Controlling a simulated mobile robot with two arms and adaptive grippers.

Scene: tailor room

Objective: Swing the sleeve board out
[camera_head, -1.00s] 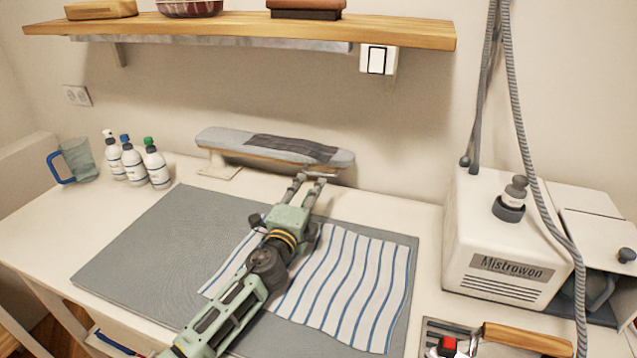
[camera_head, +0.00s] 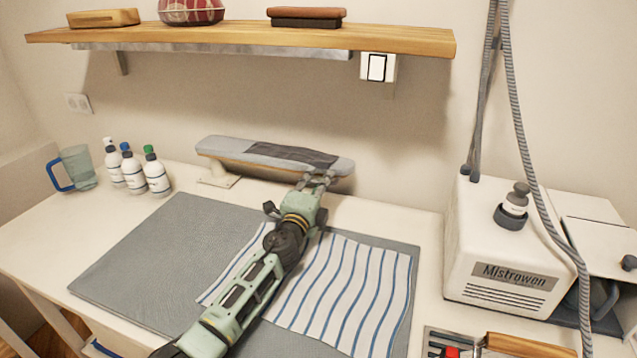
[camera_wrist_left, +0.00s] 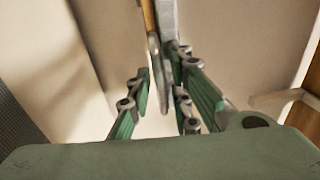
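The sleeve board (camera_head: 225,148), grey-topped with a dark patch and a wooden edge, lies lengthwise along the back wall. Its white foot (camera_head: 219,180) is under its left part. My left gripper (camera_head: 316,178) is at the board's right end, by its front edge. In the left wrist view the board (camera_wrist_left: 167,18) runs to the top of the picture, and a metal loop handle (camera_wrist_left: 155,75) on it is between the spread fingers of my left gripper (camera_wrist_left: 162,88). The fingers look open, with gaps beside the handle. My right gripper is not in view.
A grey mat (camera_head: 150,240) with a striped cloth (camera_head: 345,290) lies under my left arm. Bottles (camera_head: 133,172) and a jug (camera_head: 76,168) stand at left. A white steam unit (camera_head: 500,250) with a hose stands at right. A wooden shelf (camera_head: 240,35) overhangs the back.

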